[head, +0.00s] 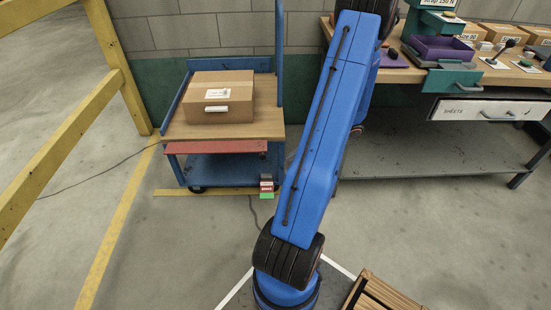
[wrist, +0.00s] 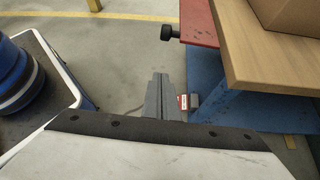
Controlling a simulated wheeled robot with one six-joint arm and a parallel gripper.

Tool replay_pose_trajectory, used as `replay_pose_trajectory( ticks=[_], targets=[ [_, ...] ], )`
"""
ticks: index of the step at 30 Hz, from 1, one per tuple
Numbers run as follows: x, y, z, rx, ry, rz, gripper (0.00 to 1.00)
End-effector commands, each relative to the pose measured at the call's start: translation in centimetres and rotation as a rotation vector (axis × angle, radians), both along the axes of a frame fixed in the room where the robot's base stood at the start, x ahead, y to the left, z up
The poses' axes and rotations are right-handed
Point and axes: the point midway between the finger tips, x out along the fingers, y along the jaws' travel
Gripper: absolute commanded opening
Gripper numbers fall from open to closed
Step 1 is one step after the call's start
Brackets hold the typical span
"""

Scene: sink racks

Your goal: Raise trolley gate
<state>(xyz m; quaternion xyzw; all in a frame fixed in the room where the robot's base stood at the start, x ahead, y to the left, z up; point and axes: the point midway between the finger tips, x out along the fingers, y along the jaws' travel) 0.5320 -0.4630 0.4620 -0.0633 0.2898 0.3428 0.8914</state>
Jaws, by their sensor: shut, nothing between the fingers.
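The trolley (head: 222,168) has a blue frame and a wooden deck and stands left of centre in the head view. Its red gate (head: 215,147) is lowered along the deck's front edge and sits a little below the deck. In the wrist view the red gate (wrist: 199,22) juts out past the deck, with a black knob (wrist: 168,33) at its end. My gripper (wrist: 160,80) is shut and empty. In the picture it is below the knob and apart from it. My arm hides the gripper in the head view.
A cardboard box (head: 219,97) rests on the trolley deck. A small red-and-white labelled thing (head: 266,186) is by the trolley's front right corner. A workbench (head: 440,80) stands on the right and a yellow railing (head: 70,120) on the left. The floor before the trolley is mostly clear.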

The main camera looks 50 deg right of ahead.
Motion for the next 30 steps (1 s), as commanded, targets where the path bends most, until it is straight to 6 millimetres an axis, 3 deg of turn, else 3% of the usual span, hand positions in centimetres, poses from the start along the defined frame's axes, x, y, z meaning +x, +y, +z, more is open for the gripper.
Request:
replay_pose_trajectory(
  ticks=[21, 30],
  targets=[
    [6.0, 5.9, -5.7, 0.003, 0.002, 0.001, 0.0],
    [6.7, 6.0, -2.6, -0.001, 0.0, -0.001, 0.0]
  ],
)
